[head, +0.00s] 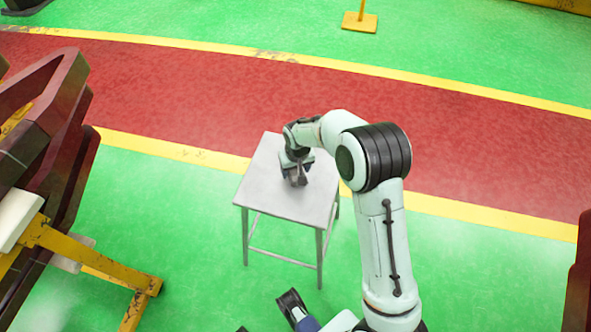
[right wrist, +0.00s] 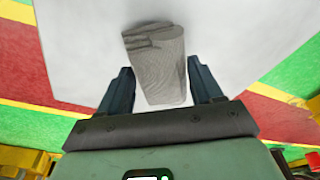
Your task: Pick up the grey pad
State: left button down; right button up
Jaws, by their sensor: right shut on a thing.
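The grey pad (right wrist: 162,72) is a block with a streaked, grain-like surface and an uneven, stepped far end. In the right wrist view it stands between the two dark fingers of my right gripper (right wrist: 163,86). My right gripper is shut on it. In the head view the right gripper (head: 296,166) is low over the small grey table (head: 262,192), and the pad shows only as a small grey piece under it. I cannot tell whether the pad touches the tabletop.
The rest of the tabletop is bare. A large dark red part on a yellow stand (head: 90,262) is at the left. A yellow post base (head: 359,22) stands at the back. Green floor (head: 190,220) surrounds the table, with a red lane (head: 190,90) behind.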

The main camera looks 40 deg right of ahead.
notch_tip(320, 180, up, 19)
jog(key=p, duration=0.3)
